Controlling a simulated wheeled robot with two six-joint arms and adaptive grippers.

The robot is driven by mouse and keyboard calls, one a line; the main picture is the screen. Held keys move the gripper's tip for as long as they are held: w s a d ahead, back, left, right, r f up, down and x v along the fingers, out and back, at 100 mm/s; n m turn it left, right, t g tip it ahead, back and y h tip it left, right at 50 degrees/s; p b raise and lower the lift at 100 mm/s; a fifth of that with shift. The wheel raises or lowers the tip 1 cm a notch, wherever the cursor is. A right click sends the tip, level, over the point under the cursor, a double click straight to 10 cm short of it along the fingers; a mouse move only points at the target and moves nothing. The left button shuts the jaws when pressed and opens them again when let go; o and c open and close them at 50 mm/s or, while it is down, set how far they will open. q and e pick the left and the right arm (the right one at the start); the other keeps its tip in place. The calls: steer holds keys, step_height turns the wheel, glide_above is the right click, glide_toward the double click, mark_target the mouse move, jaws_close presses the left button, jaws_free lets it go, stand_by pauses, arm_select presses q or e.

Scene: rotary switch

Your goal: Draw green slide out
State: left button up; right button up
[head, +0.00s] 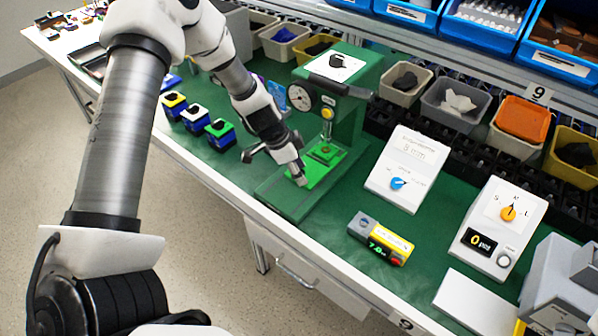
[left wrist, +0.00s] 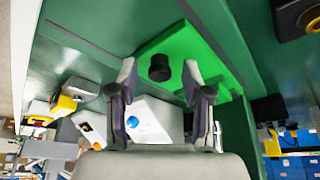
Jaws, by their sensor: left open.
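The bright green slide (head: 316,172) lies on the base of the green press (head: 346,110), partly covered by my left gripper in the head view. In the left wrist view the slide (left wrist: 190,48) is a flat bright green plate with a black knob (left wrist: 159,68) near one end. My left gripper (head: 299,179) is over the slide's front end. In the left wrist view its two fingers (left wrist: 160,82) are apart, and the knob appears between and just beyond their tips. I cannot tell whether the fingers touch it. My right gripper is not in view.
Small coloured boxes (head: 195,117) stand left of the press. A white box with a blue knob (head: 398,183), a yellow-grey device (head: 380,238) and a box with an orange knob (head: 507,214) stand to the right. Bins (head: 457,104) line the back.

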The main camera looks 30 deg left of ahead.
arm_select(q)
steer(key=shift+s+r, duration=0.1)
steer(key=shift+c, duration=1)
jaws_close()
steer(key=shift+s, duration=0.45)
steer(key=s+p, duration=0.2)
steer(key=s, duration=0.2)
steer(key=s+p, duration=0.3)
steer(key=s+a+p, duration=0.1)
steer(key=s+p, duration=0.1)
steer(key=s, duration=0.2)
steer(key=shift+s+r, duration=0.15)
steer(key=shift+s, duration=0.2)
steer(key=shift+s+d+f, duration=0.1)
steer(key=shift+f, duration=0.25)
steer(key=shift+s, duration=0.1)
steer(key=shift+o, duration=1)
jaws_free()
steer(key=shift+r, duration=0.1)
